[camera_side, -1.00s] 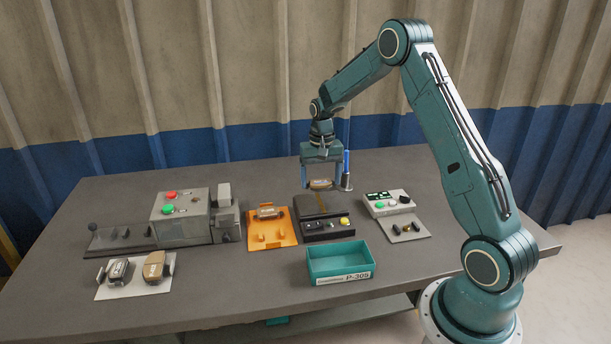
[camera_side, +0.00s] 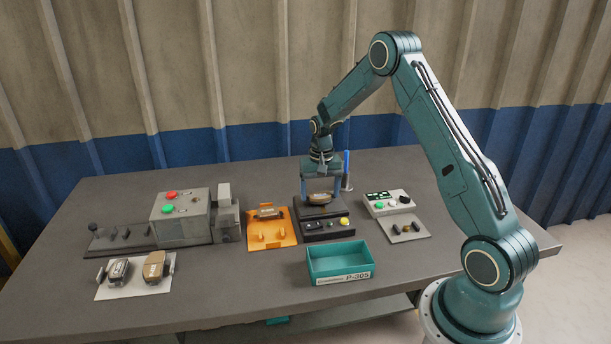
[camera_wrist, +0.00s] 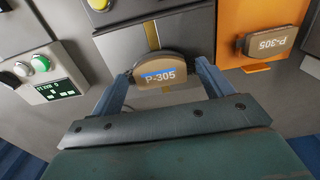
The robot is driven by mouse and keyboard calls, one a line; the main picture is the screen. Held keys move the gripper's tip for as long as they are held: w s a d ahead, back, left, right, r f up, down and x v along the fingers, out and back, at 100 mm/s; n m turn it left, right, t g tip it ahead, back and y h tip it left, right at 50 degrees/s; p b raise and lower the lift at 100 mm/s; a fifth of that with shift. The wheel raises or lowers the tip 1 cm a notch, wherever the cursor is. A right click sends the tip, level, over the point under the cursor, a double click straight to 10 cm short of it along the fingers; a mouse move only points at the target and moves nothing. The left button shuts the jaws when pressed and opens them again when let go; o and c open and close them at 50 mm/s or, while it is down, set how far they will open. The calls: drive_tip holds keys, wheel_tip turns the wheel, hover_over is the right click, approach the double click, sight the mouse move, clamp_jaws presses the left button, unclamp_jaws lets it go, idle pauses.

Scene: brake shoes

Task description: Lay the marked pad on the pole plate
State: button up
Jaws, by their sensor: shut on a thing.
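My gripper (camera_side: 320,199) is shut on a tan pad (camera_side: 320,199) with a dark rim. In the wrist view the pad (camera_wrist: 160,76) carries a blue mark and the label P-305, and a gripper finger (camera_wrist: 160,84) stands at each end of it. The black pole plate (camera_side: 308,213) lies below the pad, with a brass-coloured stripe (camera_wrist: 151,34) running toward it in the wrist view. The pad is low over the plate; I cannot tell whether it touches.
An orange fixture (camera_side: 272,234) with a second P-305 pad (camera_side: 268,212) is to the left. A teal P-305 tray (camera_side: 338,260) is in front. A button box with a display (camera_side: 390,201) and a blue pen in a stand (camera_side: 347,169) are to the right. A white sheet with two pads (camera_side: 136,286) lies front left.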

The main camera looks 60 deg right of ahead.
drive_tip(key=shift+f, duration=0.4)
idle(0.5)
drive_tip(key=o, duration=1.1)
drive_tip(key=shift+c, duration=0.2)
drive_tip(key=shift+r, duration=0.1)
wheel_tip(320, 180, up, 14)
drive_tip(key=shift+f, duration=0.2)
drive_tip(key=shift+r, duration=0.15)
